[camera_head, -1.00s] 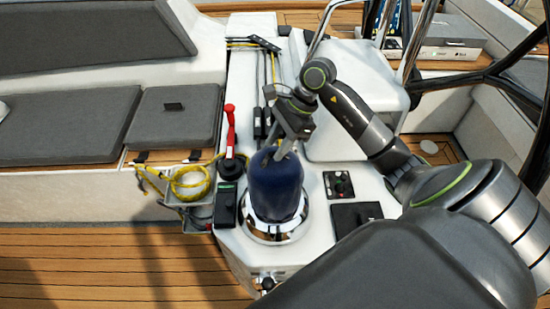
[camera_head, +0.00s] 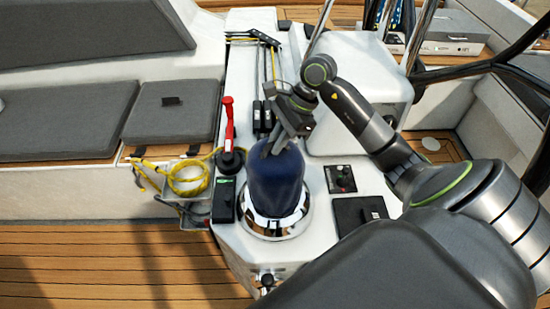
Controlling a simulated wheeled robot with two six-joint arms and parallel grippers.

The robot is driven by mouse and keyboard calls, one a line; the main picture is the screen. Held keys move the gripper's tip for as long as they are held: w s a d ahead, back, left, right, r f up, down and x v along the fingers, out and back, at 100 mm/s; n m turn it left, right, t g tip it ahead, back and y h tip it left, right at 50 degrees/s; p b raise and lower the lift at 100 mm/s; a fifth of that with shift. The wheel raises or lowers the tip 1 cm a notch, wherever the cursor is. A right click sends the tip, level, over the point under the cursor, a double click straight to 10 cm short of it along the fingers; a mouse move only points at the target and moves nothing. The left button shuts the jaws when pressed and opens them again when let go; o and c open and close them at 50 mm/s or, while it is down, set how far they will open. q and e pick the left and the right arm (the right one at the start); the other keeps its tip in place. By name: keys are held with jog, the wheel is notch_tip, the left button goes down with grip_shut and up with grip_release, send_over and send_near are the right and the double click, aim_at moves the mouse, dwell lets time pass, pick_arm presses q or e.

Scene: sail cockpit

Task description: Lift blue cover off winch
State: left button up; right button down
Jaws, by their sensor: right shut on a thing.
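The dark blue cover (camera_head: 276,183) stands upright over the winch, on the white console. The winch's chrome base (camera_head: 273,226) shows below it as a shiny ring; the rest of the winch is hidden under the cover. My right gripper (camera_head: 276,146) comes down from above and is shut on the top of the blue cover. The fingers partly hide the cover's top. My left gripper is not in view.
A red-handled lever (camera_head: 229,130) stands left of the cover, with a black switch box (camera_head: 224,200) in front of it. A coiled yellow rope (camera_head: 188,180) hangs further left. A control panel (camera_head: 340,179) and a black hatch (camera_head: 358,213) lie to the right.

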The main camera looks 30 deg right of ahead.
jog(key=shift+r, duration=0.1)
dwell(0.3)
jog(key=shift+r+p, duration=0.6)
jog(key=shift+r, duration=1.55)
jog(key=shift+r+p, duration=0.3)
jog(key=shift+r, duration=0.35)
jog(key=shift+r+p, duration=0.3)
jog(key=shift+r, duration=1.15)
jog(key=shift+r+p, duration=0.6)
jog(key=shift+r, duration=1.4)
